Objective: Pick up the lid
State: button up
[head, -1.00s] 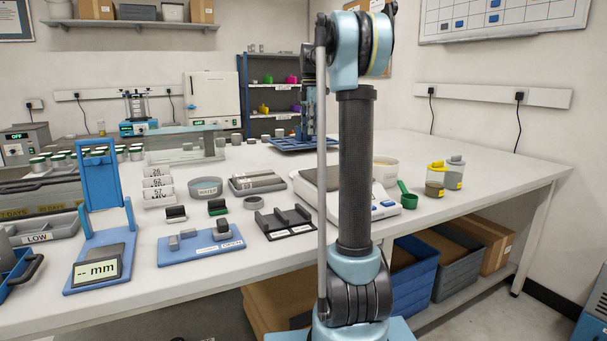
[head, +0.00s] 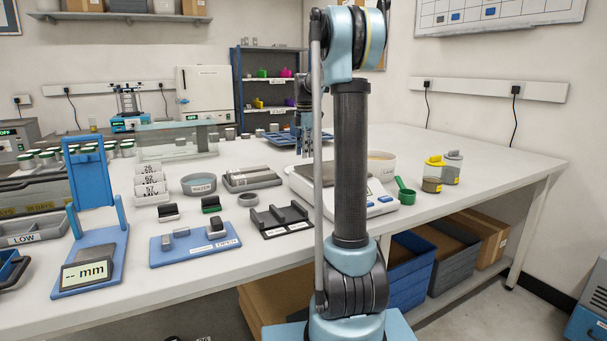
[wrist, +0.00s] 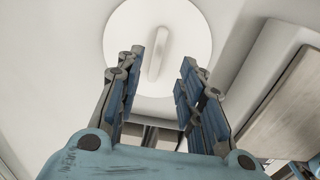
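The lid (wrist: 135,35) is a round white disc with a raised straight bar handle (wrist: 158,50) across its middle. It shows in the upper middle of the wrist view. My gripper (wrist: 162,72) is open, with its blue-padded fingers apart and nothing held between them. The fingers point toward the lid's lower part, and the handle lies roughly in line with the gap between them. I cannot tell how far the fingertips are from the lid. In the head view I cannot make out the lid, and my arm covers part of the bench.
A white scale (head: 379,208) stands beside my arm, with a white tub (head: 388,170) behind it and a green scoop (head: 404,190) to its right. Yellow-marked containers (head: 433,177) stand farther right. A blue gauge stand (head: 90,180) is at the left. The right bench top is mostly clear.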

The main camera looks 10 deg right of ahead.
jog(key=shift+w+a+f, duration=0.1)
jog(key=shift+f, duration=1.3)
jog(key=shift+w+a+f, duration=0.1)
jog(key=shift+f, duration=1.25)
jog(key=shift+c, duration=0.2)
grip_shut()
